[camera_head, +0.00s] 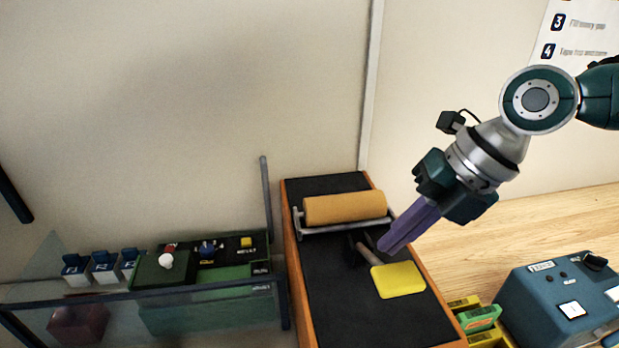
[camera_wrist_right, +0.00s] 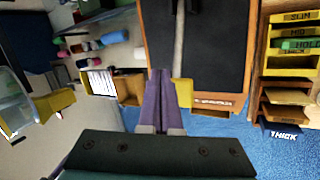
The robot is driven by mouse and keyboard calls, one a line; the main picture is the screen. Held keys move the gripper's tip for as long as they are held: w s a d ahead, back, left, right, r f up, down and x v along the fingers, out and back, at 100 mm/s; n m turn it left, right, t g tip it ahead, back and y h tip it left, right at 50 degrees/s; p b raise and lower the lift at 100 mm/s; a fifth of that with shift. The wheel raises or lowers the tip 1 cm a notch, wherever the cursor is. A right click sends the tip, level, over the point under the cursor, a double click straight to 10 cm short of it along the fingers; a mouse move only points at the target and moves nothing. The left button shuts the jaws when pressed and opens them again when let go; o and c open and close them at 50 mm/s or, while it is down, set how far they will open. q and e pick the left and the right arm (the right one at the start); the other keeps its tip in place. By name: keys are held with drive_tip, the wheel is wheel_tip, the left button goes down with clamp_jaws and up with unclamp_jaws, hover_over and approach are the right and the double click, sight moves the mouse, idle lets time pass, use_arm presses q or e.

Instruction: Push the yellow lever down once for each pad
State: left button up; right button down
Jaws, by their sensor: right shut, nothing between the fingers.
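The yellow lever is a flat yellow paddle (camera_head: 398,280) on a short brown bar, over the black top of a wood-sided machine (camera_head: 340,300). My right gripper (camera_head: 384,248) has its purple fingers together and empty. In the head view its tips are just above and behind the paddle, near the bar; I cannot tell if they touch anything. In the right wrist view the shut fingers (camera_wrist_right: 160,72) partly cover the yellow paddle (camera_wrist_right: 184,92). My left gripper is not in view. I cannot make out any pads for certain.
A tan roller (camera_head: 345,207) lies across the machine's far end. A yellow rack (camera_head: 463,303) with a green piece (camera_head: 478,318) and a blue box (camera_head: 560,300) stand to its right. A green unit (camera_head: 210,310) with knobs stands left behind a clear panel. Bare wooden bench (camera_head: 540,225) lies at the right.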

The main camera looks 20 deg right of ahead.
sight(405, 274)
drive_tip(key=shift+s+f, duration=0.1)
drive_tip(key=shift+s+f, duration=0.2)
drive_tip(key=shift+f, duration=0.2)
idle(0.7)
drive_tip(key=shift+s+a+f+b, duration=0.1)
drive_tip(key=shift+s+f+b, duration=0.15)
drive_tip(key=shift+f+b, duration=0.25)
idle(0.4)
drive_tip(key=shift+s+f+b, duration=0.35)
drive_tip(key=shift+f, duration=0.3)
idle(0.5)
drive_tip(key=shift+s+a+f, duration=0.1)
drive_tip(key=shift+s+f, duration=0.05)
drive_tip(key=shift+f, duration=0.15)
drive_tip(key=shift+s+a+f+b, duration=0.1)
drive_tip(key=shift+s+f+b, duration=0.2)
drive_tip(key=shift+f+b, duration=0.15)
idle(1.1)
drive_tip(key=shift+w+r+p, duration=0.2)
drive_tip(key=shift+w+r, duration=0.15)
drive_tip(key=shift+r, duration=0.3)
drive_tip(key=shift+w+r+p, duration=0.2)
drive_tip(key=shift+w+r, duration=0.1)
drive_tip(key=shift+r, duration=0.4)
drive_tip(key=shift+w+r+p, duration=0.2)
drive_tip(key=shift+w+r, duration=0.15)
drive_tip(key=shift+r, duration=0.3)
drive_tip(key=shift+w+d+r, duration=0.3)
drive_tip(key=shift+r, duration=0.3)
